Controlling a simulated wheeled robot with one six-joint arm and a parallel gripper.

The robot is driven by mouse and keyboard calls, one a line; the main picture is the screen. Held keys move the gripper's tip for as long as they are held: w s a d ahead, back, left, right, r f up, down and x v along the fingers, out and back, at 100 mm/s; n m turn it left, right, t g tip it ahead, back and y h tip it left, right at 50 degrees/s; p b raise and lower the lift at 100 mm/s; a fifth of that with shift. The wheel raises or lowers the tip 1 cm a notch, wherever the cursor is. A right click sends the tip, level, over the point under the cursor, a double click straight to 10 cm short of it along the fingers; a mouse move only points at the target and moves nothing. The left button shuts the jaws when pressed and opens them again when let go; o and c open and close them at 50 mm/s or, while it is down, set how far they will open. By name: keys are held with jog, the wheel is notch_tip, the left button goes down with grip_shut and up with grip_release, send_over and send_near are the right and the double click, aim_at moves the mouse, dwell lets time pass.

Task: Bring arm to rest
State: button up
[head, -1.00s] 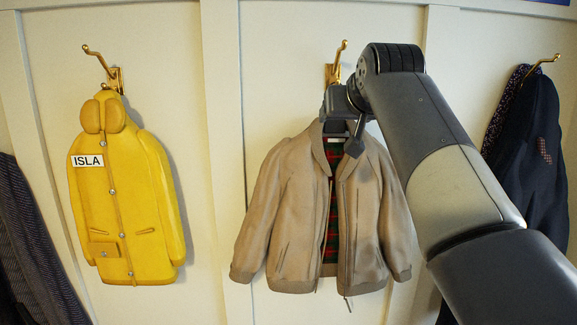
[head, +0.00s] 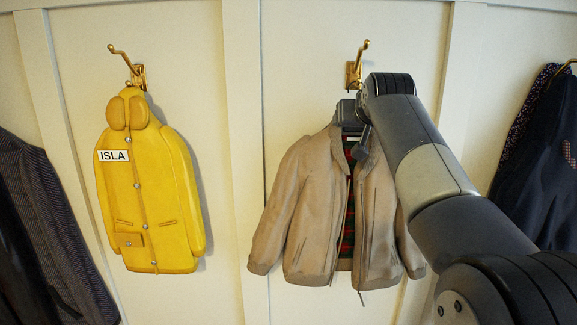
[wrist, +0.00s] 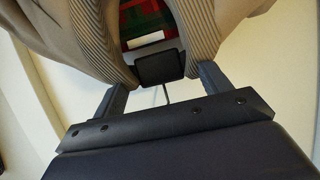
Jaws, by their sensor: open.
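My gripper (head: 350,117) is at the collar of a tan jacket (head: 300,210) with a red and green plaid lining, just below a brass hook (head: 354,72). In the wrist view my gripper (wrist: 160,82) has its two fingers apart, with the jacket's ribbed collar (wrist: 95,38) close beyond them. A dark block and a thin rod show between the fingers. The jacket hangs upright against the panel. My gripper hides the top of the collar, so I cannot tell how the jacket joins the hook.
A yellow coat (head: 150,200) labelled ISLA hangs on a brass hook (head: 130,65) to the left. A dark striped garment (head: 45,230) hangs at the far left, a navy coat (head: 545,150) at the right. Bare panel (head: 235,190) separates the yellow coat and the jacket.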

jog(key=shift+s, duration=0.3)
jog(key=shift+w+f, duration=0.1)
jog(key=shift+w, duration=0.05)
